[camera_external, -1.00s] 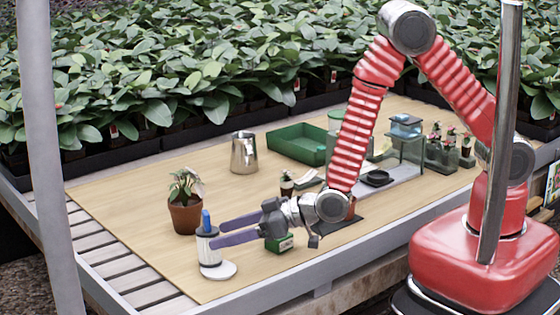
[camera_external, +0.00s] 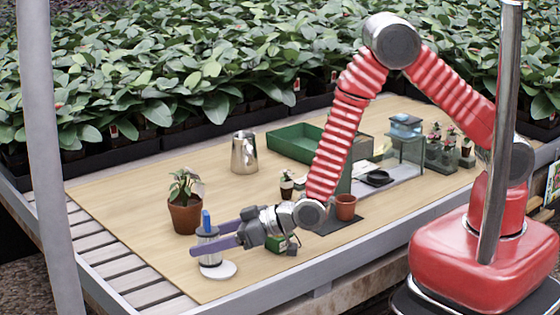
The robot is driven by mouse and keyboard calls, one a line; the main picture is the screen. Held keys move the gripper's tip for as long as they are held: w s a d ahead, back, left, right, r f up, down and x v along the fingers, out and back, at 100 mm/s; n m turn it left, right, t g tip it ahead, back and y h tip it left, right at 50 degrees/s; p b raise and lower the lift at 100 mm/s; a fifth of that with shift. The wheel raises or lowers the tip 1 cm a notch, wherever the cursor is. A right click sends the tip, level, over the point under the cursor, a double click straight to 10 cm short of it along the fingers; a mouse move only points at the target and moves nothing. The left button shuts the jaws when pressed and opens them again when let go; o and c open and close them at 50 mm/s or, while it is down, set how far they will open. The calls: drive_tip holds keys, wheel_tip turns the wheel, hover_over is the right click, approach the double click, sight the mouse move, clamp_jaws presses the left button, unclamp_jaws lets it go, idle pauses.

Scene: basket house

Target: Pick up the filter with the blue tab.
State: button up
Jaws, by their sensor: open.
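The filter (camera_external: 208,258) is a pale cylinder with a blue tab (camera_external: 206,220) sticking up from its top. It stands upright at the near left of the wooden table, by a white disc (camera_external: 224,271). My gripper (camera_external: 197,243) is open, with its two long purple fingers pointing left at the filter's height. One finger passes in front of the filter and the other appears behind it, so the filter looks to be between them. The fingers hide part of its middle. I cannot tell whether either finger touches it.
A potted plant (camera_external: 185,215) stands close behind the filter. A metal jug (camera_external: 244,153) and a green tray (camera_external: 297,142) are farther back. A small green box (camera_external: 279,245) lies under my wrist, and a terracotta pot (camera_external: 345,207) stands to the right.

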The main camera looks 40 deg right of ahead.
sight(207, 212)
idle(0.4)
drive_tip(key=c, duration=1.3)
drive_tip(key=shift+r, duration=5.05)
